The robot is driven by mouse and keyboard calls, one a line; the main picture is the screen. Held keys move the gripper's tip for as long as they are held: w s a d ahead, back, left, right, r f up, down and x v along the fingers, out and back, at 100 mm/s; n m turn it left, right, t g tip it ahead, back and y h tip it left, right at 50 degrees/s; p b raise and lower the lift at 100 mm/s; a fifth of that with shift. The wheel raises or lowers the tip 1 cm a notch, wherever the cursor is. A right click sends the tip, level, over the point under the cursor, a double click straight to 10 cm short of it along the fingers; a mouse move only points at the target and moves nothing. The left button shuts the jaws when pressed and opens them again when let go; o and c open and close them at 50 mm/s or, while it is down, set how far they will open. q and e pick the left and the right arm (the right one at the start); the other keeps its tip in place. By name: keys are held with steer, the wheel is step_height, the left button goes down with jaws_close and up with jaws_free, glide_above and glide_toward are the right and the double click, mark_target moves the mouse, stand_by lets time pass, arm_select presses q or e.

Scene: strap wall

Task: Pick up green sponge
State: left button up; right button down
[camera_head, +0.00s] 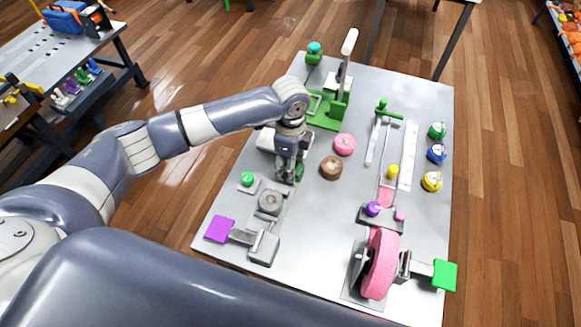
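My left gripper (289,172) points down over the left middle of the grey board, close to a round grey knob. My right gripper is not in view.
The board (321,232) carries a green-framed device (329,111), pink (344,144) and brown (331,168) round pieces, a purple square (219,229), a pink wheel (381,264) and coloured knobs on the right. A workbench (60,50) stands at the upper left.

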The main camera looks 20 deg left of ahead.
arm_select(q)
steer(key=shift+c, duration=0.6)
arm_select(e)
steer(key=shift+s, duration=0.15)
arm_select(q)
steer(key=shift+c, duration=1.8)
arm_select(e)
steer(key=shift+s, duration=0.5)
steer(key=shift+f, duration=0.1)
arm_select(q)
steer(key=shift+r, duration=0.55)
step_height(320, 180, up, 8)
steer(key=shift+f+b, duration=0.2)
steer(key=shift+b, duration=0.65)
steer(key=shift+r, duration=0.7)
steer(key=shift+o, duration=0.7)
steer(key=c, duration=0.4)
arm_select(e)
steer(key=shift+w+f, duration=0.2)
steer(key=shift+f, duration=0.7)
